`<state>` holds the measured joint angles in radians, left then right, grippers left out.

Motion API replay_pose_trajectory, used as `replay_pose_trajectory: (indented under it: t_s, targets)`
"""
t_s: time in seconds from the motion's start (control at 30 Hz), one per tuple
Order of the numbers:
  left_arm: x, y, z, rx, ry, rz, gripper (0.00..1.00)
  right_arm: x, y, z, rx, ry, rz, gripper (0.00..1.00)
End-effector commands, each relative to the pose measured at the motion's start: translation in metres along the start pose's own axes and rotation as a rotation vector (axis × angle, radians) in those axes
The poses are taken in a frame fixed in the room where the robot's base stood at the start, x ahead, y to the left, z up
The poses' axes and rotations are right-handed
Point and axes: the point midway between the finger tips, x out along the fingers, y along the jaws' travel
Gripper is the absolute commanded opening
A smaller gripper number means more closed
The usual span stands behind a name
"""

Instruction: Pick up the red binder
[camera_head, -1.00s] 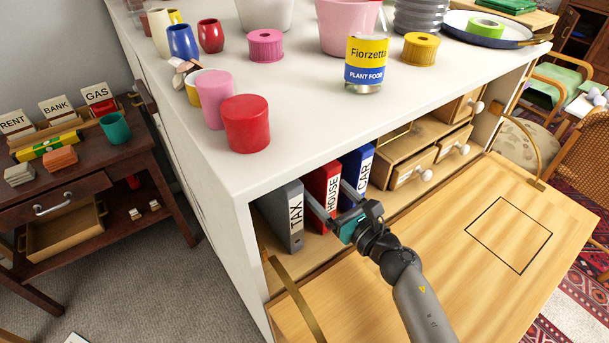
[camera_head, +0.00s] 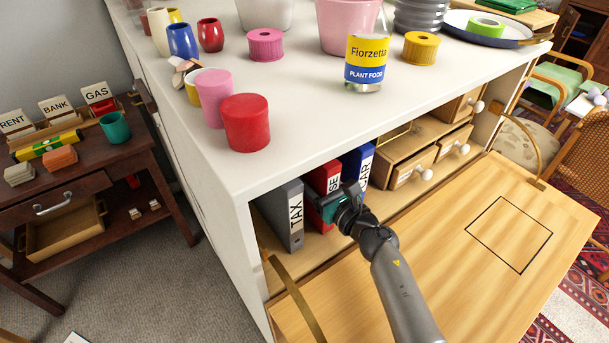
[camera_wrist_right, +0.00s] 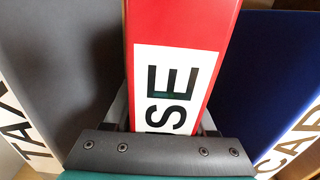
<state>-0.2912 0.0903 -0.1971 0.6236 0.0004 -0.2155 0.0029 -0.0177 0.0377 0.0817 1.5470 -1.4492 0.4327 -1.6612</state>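The red binder (camera_head: 324,178), with a white label, stands upright in the cabinet compartment between the grey TAX binder (camera_head: 283,215) and the blue CAR binder (camera_head: 357,165). My right gripper (camera_head: 330,203) is right in front of its spine and covers part of the label. In the right wrist view the red binder (camera_wrist_right: 180,25) runs between my right gripper's two fingers (camera_wrist_right: 165,118), one on each side, close to it. The fingers look open around the spine; their tips are partly hidden. My left gripper is out of view.
The white cabinet top (camera_head: 310,115) overhangs the binders and holds a red canister (camera_head: 246,122) and a plant food can (camera_head: 367,62). Small wooden drawers (camera_head: 410,165) stand right of the binders. The lowered wooden flap (camera_head: 440,260) is bare under my arm.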

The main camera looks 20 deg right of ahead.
Motion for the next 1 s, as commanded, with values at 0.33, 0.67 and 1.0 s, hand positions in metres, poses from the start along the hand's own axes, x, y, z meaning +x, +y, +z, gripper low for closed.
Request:
replay_pose_trajectory:
  t_s: [0.33, 0.67, 1.0]
  targets:
    - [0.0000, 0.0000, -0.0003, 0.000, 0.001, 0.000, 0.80, -0.0003, -0.0001, -0.0001, 0.000, 0.000, 0.000, 0.16]
    - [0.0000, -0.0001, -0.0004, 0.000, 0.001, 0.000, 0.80, -0.0003, -0.0001, -0.0001, -0.001, 0.000, 0.000, 0.00]
    - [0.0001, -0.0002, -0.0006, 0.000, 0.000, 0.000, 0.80, 0.0002, -0.0002, 0.0017, -0.001, -0.004, 0.000, 0.00]
